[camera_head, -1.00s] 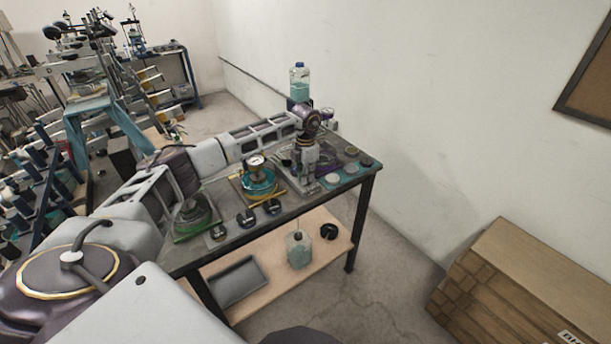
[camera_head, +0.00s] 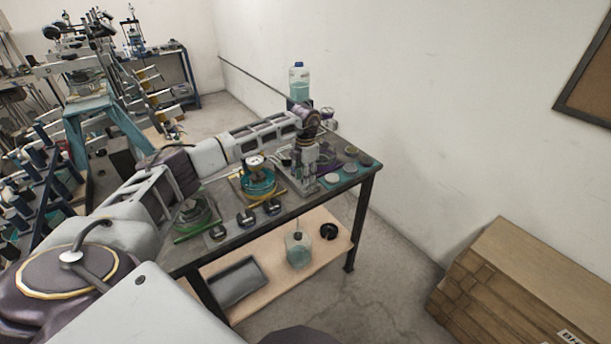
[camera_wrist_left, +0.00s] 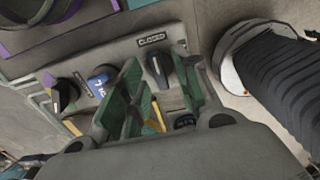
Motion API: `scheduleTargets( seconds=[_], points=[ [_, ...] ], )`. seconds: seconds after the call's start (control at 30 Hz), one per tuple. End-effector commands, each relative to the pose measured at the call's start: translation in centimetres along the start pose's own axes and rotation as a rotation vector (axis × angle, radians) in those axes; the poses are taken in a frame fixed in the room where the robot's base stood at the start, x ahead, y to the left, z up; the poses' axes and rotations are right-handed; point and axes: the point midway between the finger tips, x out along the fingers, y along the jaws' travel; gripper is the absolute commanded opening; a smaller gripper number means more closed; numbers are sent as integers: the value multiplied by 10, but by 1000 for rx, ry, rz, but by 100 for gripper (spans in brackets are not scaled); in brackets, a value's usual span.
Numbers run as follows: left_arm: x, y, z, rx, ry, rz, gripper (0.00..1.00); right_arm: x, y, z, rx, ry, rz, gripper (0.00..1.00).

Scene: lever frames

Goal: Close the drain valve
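My left gripper (camera_head: 303,172) points down over a bench-top unit near the right end of the table (camera_head: 222,250). In the left wrist view its two grey-green fingers (camera_wrist_left: 153,92) stand apart. Between and just beyond them is a dark lever handle (camera_wrist_left: 157,68), below a plate reading CLOSED (camera_wrist_left: 152,39). I cannot tell whether the fingers touch it. A blue-topped handle (camera_wrist_left: 101,78) and a black handle (camera_wrist_left: 64,94) lie left of the fingers. A yellow piece (camera_wrist_left: 155,121) shows low between the fingers. No label names the drain valve. My right gripper is out of view.
A clear bottle with a blue cap (camera_head: 299,82) stands behind the gripper. A teal gauge unit (camera_head: 258,182) and several black knobs sit left of it. A container (camera_head: 298,250) is on the lower shelf.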

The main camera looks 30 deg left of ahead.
Motion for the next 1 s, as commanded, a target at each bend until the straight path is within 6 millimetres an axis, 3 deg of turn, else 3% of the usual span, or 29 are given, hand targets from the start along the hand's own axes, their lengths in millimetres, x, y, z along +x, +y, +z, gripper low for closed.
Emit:
scheduleTargets(
  seconds=[0.37, 1.0],
  points=[
    [-16, 0, 0, 1, -1, 0, 32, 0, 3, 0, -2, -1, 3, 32],
    [-104, 0, 1, 0, -2, 0, 32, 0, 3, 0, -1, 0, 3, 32]
  ],
)
